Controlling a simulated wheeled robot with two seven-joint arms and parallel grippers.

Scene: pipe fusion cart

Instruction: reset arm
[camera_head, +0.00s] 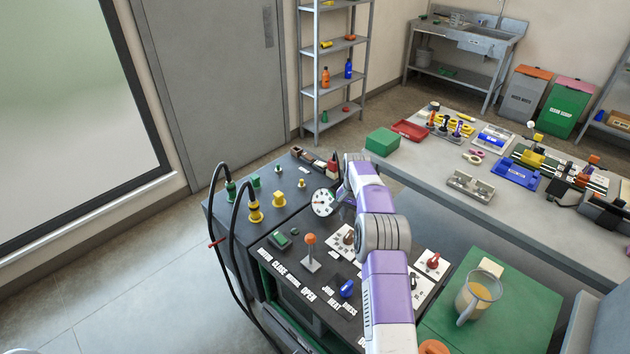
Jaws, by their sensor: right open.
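My right arm, purple and white, reaches up from the bottom over the dark fusion cart (262,240). My right gripper (338,184) is at the far end of this arm, open, above the back right part of the cart, close to the round white gauge (323,202). Its fingers are small and partly hidden by the wrist, and I see nothing held in them. My left gripper is not in view.
The cart top carries an orange-knobbed lever (310,246), a blue knob (347,289), a red knob (433,262) and black cables (232,240) with yellow and green plugs. A jug (478,295) stands on a green surface (520,318) at right. A cluttered workbench (425,172) lies behind. Floor at left is clear.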

